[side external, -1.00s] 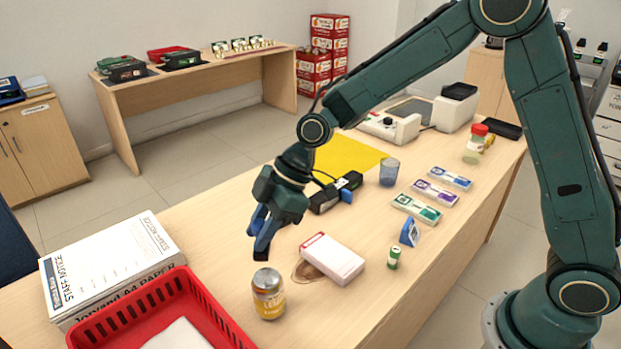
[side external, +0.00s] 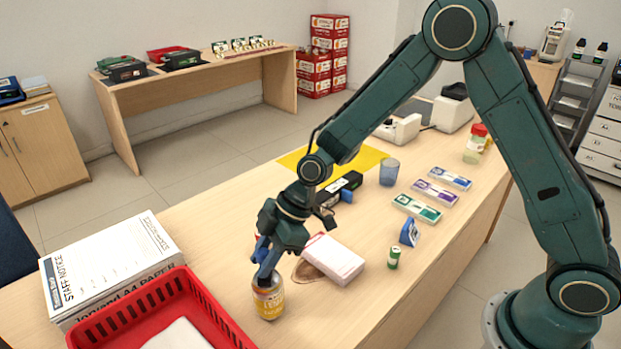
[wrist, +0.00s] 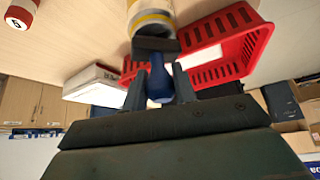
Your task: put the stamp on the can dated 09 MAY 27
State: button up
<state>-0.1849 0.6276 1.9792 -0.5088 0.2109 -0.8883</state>
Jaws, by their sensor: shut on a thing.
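A can (side external: 268,302) with a yellow lower part stands upright near the front of the counter, beside the red basket. No date on it is legible. My gripper (side external: 266,270) points down at its top, hiding the lid. In the wrist view my gripper (wrist: 160,82) is shut on a stamp with a blue handle (wrist: 159,88) and a dark base (wrist: 156,44). The base is right at the end of the can (wrist: 151,17); I cannot tell whether they touch. The stamp is mostly hidden in the side view.
A red basket (side external: 207,308) stands left of the can, with a paper stack (side external: 110,262) behind it. A white and red box (side external: 333,260) lies close to the right. A small green cylinder (side external: 393,258) and a blue stand (side external: 409,233) are farther right.

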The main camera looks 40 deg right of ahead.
jog(key=shift+f, duration=0.15)
jog(key=o, duration=1)
jog(key=shift+d+r, duration=0.2)
jog(key=shift+r, duration=0.3)
jog(key=v, duration=1.1)
jog(key=shift+r, duration=0.15)
jog(key=shift+s, duration=0.1)
